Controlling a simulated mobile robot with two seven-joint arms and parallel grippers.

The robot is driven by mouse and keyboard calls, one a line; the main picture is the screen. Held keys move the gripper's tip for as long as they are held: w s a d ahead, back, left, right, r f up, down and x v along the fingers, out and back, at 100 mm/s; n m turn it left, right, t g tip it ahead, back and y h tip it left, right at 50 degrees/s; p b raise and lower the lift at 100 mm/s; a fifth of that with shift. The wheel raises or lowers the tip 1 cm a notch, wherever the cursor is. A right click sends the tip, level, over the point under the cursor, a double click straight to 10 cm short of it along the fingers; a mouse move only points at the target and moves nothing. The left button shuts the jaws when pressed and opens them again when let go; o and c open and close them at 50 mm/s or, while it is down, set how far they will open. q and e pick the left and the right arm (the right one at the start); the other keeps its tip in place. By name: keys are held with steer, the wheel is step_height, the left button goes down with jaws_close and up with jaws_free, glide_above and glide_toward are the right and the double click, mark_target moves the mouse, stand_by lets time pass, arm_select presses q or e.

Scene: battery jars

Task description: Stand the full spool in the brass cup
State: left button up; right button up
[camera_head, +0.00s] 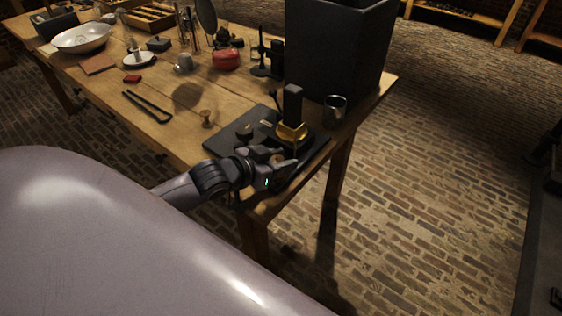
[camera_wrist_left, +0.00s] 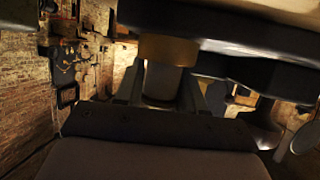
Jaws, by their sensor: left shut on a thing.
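The brass cup (camera_head: 291,132) shows as a gold ring at the foot of a black upright block (camera_head: 292,103), on a black board (camera_head: 225,143) at the table's near corner. My left gripper (camera_head: 282,165) is low in front of it. I cannot tell whether this cylinder is the full spool or whether the band belongs to the cup. A small wooden spool-shaped piece (camera_head: 207,118) stands left of the board. My right gripper is not in view.
Black tongs (camera_head: 148,106), a red pot (camera_head: 226,60) and a grey mug (camera_head: 183,63) are farther left.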

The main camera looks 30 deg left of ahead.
arm_select(q)
steer(key=shift+f, duration=0.2)
steer(key=shift+f, duration=0.15)
steer(key=o, duration=1)
steer(key=shift+s+r, duration=0.15)
steer(key=shift+r, duration=0.15)
steer(key=shift+p+v, duration=0.6)
steer(key=shift+v, duration=5.2)
